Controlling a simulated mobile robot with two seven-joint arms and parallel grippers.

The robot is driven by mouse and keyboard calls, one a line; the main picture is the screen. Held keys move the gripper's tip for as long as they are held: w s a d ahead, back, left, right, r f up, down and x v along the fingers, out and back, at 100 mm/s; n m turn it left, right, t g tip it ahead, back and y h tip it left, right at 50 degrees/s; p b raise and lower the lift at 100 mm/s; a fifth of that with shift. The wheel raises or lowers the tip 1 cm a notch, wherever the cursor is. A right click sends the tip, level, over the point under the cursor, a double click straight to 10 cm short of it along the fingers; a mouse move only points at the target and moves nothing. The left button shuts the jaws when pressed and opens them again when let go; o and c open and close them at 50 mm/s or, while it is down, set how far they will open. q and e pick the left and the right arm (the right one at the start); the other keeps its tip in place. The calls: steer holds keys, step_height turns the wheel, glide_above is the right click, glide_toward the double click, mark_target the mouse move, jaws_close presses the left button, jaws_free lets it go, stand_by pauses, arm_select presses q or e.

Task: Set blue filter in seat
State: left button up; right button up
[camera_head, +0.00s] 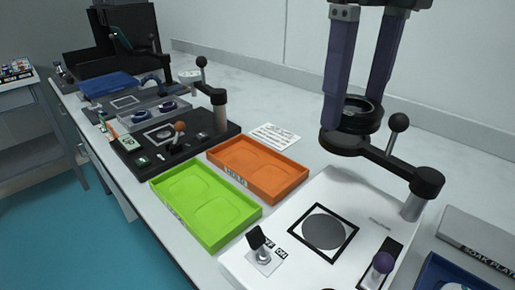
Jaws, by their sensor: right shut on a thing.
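My right gripper (360,105) comes down from the top with two long dark purple fingers. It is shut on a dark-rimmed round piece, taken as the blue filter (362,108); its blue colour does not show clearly. The piece is at the round black seat (344,144) at the end of a swing arm (385,160) on the white station. The piece appears just above or on the seat; I cannot tell whether it touches. The fingers and rim hide part of it. My left gripper is not in view.
A black-knobbed lever (398,123) and post (415,203) stand close right of the seat. Orange (298,181) and green (160,188) trays lie left, empty. A dark station (125,150) stands farther back.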

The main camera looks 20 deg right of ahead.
steer(key=b, duration=0.2)
glide_above(323, 230)
step_height(323, 230, down, 13)
steer(key=shift+f, duration=0.15)
step_height(323, 230, down, 5)
steer(key=shift+f+b, duration=0.1)
steer(key=shift+b, duration=0.4)
